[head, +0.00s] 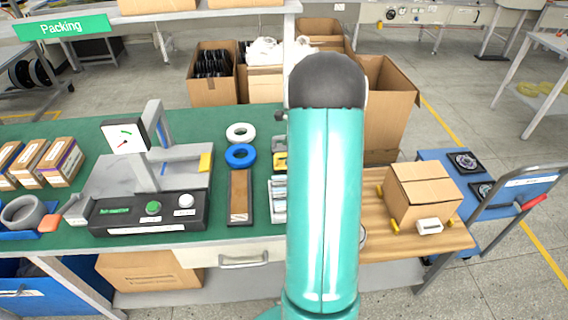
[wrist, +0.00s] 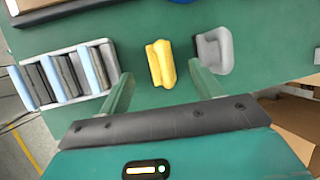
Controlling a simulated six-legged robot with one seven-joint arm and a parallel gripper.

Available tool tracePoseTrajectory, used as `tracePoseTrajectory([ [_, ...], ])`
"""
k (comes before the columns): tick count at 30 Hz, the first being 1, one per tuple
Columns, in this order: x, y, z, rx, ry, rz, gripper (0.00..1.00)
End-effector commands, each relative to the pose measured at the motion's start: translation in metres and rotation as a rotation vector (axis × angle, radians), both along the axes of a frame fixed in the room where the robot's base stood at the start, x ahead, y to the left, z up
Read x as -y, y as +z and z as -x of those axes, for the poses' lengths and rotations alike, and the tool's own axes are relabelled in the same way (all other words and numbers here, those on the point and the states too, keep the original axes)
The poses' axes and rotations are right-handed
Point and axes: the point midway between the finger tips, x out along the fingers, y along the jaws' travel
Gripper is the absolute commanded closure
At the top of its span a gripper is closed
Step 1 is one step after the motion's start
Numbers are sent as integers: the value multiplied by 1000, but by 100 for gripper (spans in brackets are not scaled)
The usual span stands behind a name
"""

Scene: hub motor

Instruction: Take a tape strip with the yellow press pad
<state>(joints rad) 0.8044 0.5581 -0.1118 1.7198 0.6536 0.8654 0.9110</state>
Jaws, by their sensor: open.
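The yellow press pad (wrist: 160,63) lies on the green bench top in the wrist view, with a raised ridge along it. My gripper (wrist: 161,73) is open, its two green fingers apart, one to the left and one to the right of the pad in the picture. I see no contact; the height of the fingers above the bench is hard to judge. A pale grey holder (wrist: 66,76) with blue and dark strip-like pieces stands left of it; I cannot tell which are tape strips. In the head view a yellow piece (head: 280,161) shows beside my arm, which hides my gripper.
A grey rounded block (wrist: 214,50) sits close right of the pad. In the head view a press fixture (head: 150,180), a blue ring (head: 240,155), a white ring (head: 240,132) and a brown-topped long tray (head: 239,195) stand left of my arm. A cardboard box (head: 422,190) stands right.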

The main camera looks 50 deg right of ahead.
Motion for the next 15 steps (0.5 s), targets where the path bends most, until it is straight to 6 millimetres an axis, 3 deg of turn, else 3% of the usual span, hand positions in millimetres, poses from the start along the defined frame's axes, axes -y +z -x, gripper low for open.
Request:
tracePoseTrajectory([
  [8,-3,-20,-8,-1,2,-1,35],
  [15,-8,-53,-19,0,1,-1,35],
])
